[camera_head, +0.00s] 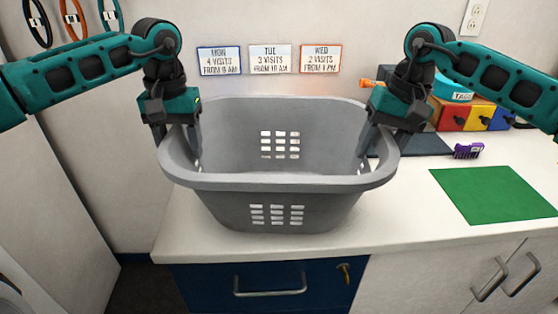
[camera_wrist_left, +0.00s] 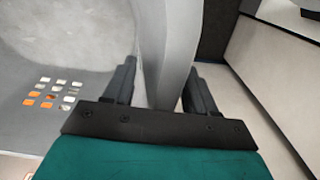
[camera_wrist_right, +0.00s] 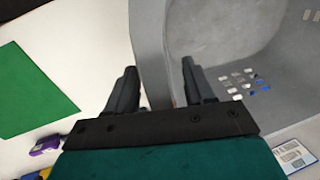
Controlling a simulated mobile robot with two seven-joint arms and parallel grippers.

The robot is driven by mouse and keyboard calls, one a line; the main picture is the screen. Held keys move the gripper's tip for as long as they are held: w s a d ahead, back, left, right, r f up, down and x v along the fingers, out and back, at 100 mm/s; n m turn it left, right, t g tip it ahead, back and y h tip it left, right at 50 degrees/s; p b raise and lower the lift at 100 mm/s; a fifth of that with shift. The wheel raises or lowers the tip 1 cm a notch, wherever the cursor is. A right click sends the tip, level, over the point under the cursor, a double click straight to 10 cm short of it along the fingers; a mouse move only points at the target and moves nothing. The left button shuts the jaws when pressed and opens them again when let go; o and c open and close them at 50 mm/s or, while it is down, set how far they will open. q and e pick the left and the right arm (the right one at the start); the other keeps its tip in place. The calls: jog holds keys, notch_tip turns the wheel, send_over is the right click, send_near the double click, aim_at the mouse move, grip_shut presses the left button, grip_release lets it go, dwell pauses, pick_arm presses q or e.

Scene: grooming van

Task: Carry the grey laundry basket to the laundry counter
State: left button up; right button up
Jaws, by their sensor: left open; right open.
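The grey laundry basket (camera_head: 280,183) stands upright on the white counter (camera_head: 225,240) and looks empty. My left gripper (camera_head: 183,160) is at the basket's left rim. In the left wrist view its open fingers (camera_wrist_left: 158,85) straddle the basket wall (camera_wrist_left: 165,45), with a gap on the outer side. My right gripper (camera_head: 378,155) is at the right rim. In the right wrist view its open fingers (camera_wrist_right: 163,88) straddle the basket wall (camera_wrist_right: 148,45). Whether any finger touches the wall I cannot tell.
A green mat (camera_head: 493,194) lies on the counter to the right. A purple item (camera_head: 468,151), a dark mat (camera_head: 425,144) and coloured bins (camera_head: 470,115) are behind it. Day signs (camera_head: 270,59) hang on the wall. A blue drawer (camera_head: 265,284) with a key is below.

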pick_arm(q)
jog(key=c, duration=0.9)
pick_arm(e)
jog(key=c, duration=0.9)
pick_arm(q)
jog(key=shift+a, duration=0.1)
grip_shut()
pick_arm(e)
grip_shut()
jog(key=shift+d, duration=0.1)
